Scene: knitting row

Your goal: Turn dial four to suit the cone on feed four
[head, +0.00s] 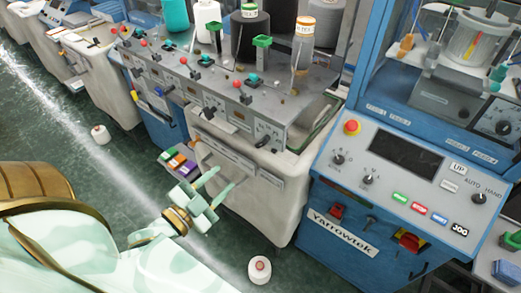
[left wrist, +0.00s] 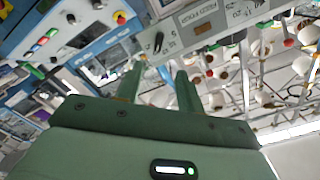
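My left gripper (head: 224,178) is open and empty, in front of the grey feed rack's (head: 268,105) near end, apart from it. In the left wrist view its two fingers (left wrist: 158,88) are spread. A dark dial (left wrist: 158,42) on a pale panel with printed marks shows beyond the fingertips, not touched. In the head view, a dark dial (head: 265,141) sits at the near end of the rack front. I cannot read which is dial four. A white cone with an orange top (head: 304,42) stands nearest on the rack; its feed number is unreadable. My right gripper is not in view.
A blue control console (head: 390,190) with buttons and a red stop knob (head: 352,127) stands at the right. A pale bin (head: 240,175) is below the rack. Small spools lie on the green floor (head: 259,269). Black (head: 248,40) and teal (head: 174,16) cones stand farther along.

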